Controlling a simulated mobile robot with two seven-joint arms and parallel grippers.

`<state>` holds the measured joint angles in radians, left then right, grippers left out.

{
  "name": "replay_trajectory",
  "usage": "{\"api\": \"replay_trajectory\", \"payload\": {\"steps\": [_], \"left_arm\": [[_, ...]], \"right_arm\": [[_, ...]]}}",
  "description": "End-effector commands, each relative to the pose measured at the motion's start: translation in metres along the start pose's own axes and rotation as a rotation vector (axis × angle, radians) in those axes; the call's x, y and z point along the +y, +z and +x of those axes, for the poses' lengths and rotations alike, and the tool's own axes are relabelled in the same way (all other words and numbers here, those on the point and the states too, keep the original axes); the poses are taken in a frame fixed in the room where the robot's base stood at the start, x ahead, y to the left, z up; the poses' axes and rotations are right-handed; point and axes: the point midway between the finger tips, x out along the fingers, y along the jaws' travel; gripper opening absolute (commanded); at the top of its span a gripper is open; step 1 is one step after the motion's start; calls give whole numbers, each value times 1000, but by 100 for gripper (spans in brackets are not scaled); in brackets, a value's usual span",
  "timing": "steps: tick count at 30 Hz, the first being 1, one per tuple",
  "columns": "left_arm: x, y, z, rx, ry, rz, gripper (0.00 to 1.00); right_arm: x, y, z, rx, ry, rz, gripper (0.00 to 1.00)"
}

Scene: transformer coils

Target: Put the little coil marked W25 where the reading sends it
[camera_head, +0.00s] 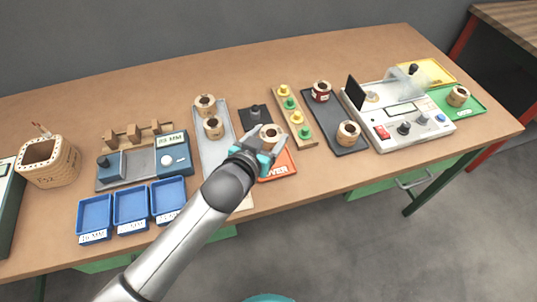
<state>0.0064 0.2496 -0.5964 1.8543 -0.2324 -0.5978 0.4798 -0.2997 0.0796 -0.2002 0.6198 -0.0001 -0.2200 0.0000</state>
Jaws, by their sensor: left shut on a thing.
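My left gripper (264,150), with teal fingertips, is shut on a small tan coil (271,131). It is over or at an orange mat (281,166) whose visible lettering reads "OVER"; I cannot tell whether the coil touches it. Any W25 mark is too small to read. Other small coils stand on a light grey tray (220,120), on a dark tray (328,118) and on a green mat (470,108). A blue gauge (174,154) on the left shows a reading that seems to end in MM. My right gripper is not in view.
Three labelled blue bins (130,205) stand at the front left, beside a large tan coil (48,162). A strip with yellow and green knobs (294,115) lies behind the mat. A white meter (400,115) stands at right, before a yellow mat (430,69).

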Motion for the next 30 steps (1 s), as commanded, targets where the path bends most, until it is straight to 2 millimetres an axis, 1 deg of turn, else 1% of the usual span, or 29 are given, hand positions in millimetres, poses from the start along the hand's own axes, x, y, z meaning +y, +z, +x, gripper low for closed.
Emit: {"api": "replay_trajectory", "payload": {"steps": [1,7,12,14,22,27,28,30], "left_arm": [[0,6,3,2,0,-1,0],[0,18,8,2,0,0,0],[0,43,18,0,-1,-1,0],[0,50,21,1,0,0,0],[0,49,21,3,0,0,0],[0,54,23,3,0,0,0],[0,54,23,1,0,0,74],[0,54,23,1,0,0,82]], "right_arm": [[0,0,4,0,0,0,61],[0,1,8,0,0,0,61],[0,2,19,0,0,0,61],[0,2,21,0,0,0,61],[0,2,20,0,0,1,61],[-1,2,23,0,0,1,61],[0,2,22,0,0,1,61],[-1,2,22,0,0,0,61]]}}
